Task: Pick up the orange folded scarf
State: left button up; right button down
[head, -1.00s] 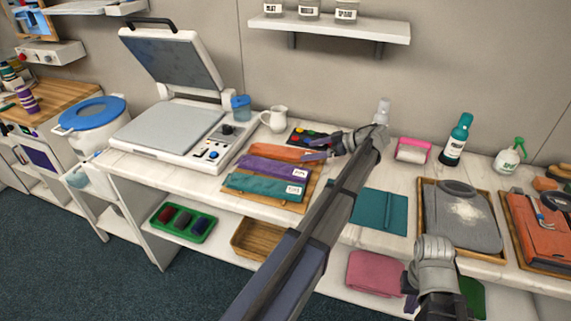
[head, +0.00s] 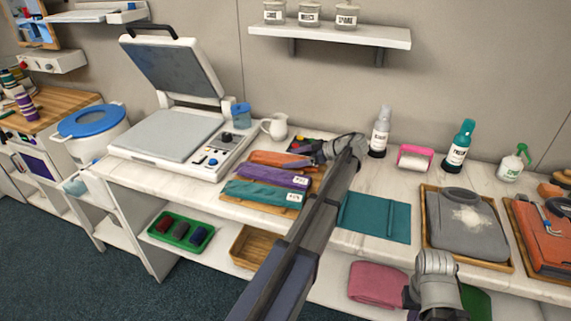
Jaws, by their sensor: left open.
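The orange folded scarf (head: 275,158) lies at the back of a wooden tray (head: 307,194) on the white counter, behind a purple folded scarf (head: 270,174) and a teal one (head: 258,191).
A heat press (head: 175,135) with raised lid stands left of the scarves. A white jug (head: 275,126) and a dark paint palette stand behind. A teal folded cloth (head: 374,217) and a tray with a grey shirt (head: 465,225) lie to the right.

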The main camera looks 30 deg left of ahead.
pick_arm(q)
jog(key=shift+s+a+f, duration=0.15)
jog(key=shift+a+f, duration=0.25)
jog(key=shift+a, duration=0.2)
jog(key=shift+c, duration=0.2)
jog(key=c, duration=1.2)
